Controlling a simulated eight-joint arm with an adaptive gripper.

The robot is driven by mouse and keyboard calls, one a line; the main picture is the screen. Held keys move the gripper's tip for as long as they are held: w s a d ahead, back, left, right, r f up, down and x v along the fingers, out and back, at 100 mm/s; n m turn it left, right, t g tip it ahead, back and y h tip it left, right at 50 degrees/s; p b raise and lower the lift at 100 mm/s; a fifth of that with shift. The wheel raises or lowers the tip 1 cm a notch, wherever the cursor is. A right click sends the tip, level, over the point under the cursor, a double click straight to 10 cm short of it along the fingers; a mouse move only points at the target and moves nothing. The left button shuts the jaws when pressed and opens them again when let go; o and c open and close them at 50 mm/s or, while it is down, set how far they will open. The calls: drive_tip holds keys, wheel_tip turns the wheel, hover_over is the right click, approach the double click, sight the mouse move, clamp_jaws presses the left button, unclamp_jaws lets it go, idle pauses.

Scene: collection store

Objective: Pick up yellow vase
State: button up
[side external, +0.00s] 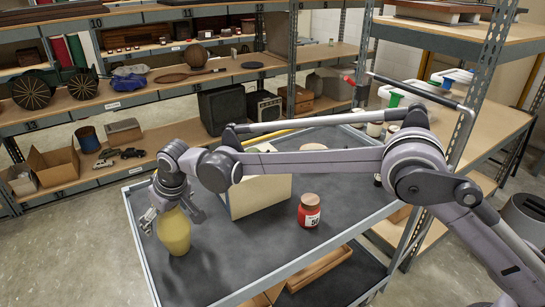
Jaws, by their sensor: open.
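The yellow vase (174,234) stands upright on the dark grey top of the cart (225,266), near its left side. My gripper (172,212) is directly above the vase, pointing down, with its fingers spread on either side of the vase's top. The gripper is open. The vase's rim and neck are partly hidden behind the fingers and the wrist. I cannot tell whether a finger touches the vase.
A cream box-like panel (256,195) stands right of the vase. A red jar with a brown lid (309,211) stands further right. Several small jars are at the cart's back right. Shelves (110,95) line the back. The cart's front left is clear.

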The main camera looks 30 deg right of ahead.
drive_tip(key=shift+w+f, duration=0.1)
drive_tip(key=shift+f, duration=0.05)
drive_tip(key=c, duration=1.5)
